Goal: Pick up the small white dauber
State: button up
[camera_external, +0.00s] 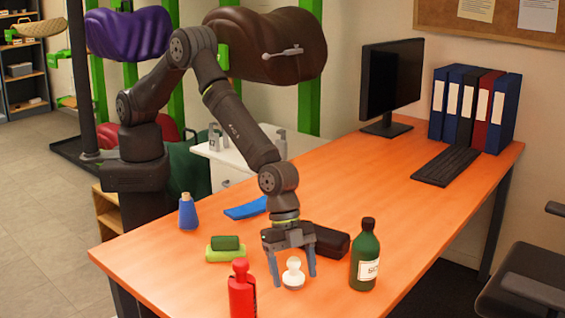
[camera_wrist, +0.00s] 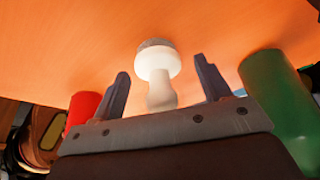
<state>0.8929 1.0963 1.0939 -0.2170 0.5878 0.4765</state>
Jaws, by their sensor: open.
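The small white dauber (camera_external: 293,275) stands upright on the orange desk near its front edge, with a rounded knob on top and a wider base. In the wrist view the dauber (camera_wrist: 158,75) shows between the two fingers, its wide end beyond the fingertips. My gripper (camera_external: 291,280) points down over it, one finger on each side. It also shows in the wrist view (camera_wrist: 163,78). The fingers are open, with a gap on both sides of the dauber in the wrist view. Nothing is held.
A red bottle (camera_external: 241,291) stands left of my gripper and a green bottle (camera_external: 365,258) right of it. A dark case (camera_external: 328,241) lies just behind. A green block pair (camera_external: 226,248), a blue bottle (camera_external: 188,212) and a blue item (camera_external: 246,208) are farther left. The desk's right middle is clear.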

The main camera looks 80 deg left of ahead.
jog(key=c, duration=1.1)
jog(key=shift+o, duration=0.2)
jog(key=shift+r, duration=0.15)
